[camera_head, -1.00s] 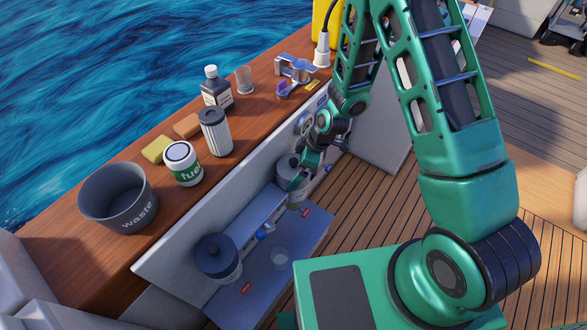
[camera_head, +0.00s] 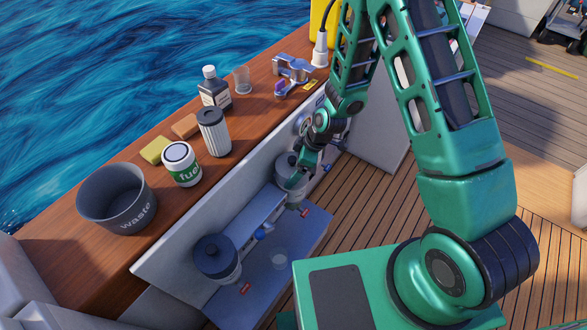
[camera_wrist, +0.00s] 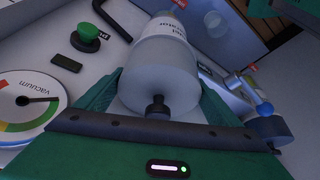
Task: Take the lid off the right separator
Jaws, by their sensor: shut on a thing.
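The right separator (camera_wrist: 165,28) shows in the wrist view as a pale body with partly readable lettering. Its grey round lid (camera_wrist: 150,85) has a small dark knob and faces my wrist camera. My gripper (camera_wrist: 160,92) has a green finger on each side of the lid and is shut on it. In the head view my gripper (camera_head: 298,180) is down at the right separator (camera_head: 284,165), which is partly hidden behind my arm. I cannot tell whether the lid has turned or lifted.
The left separator (camera_head: 215,260) has a dark lid. A clear cup (camera_head: 279,260) stands on the lower shelf. On the wooden ledge are a waste bucket (camera_head: 117,198), fuel can (camera_head: 181,164), filter (camera_head: 214,132) and bottle (camera_head: 214,88). A vacuum gauge (camera_wrist: 28,105) is close by my left finger.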

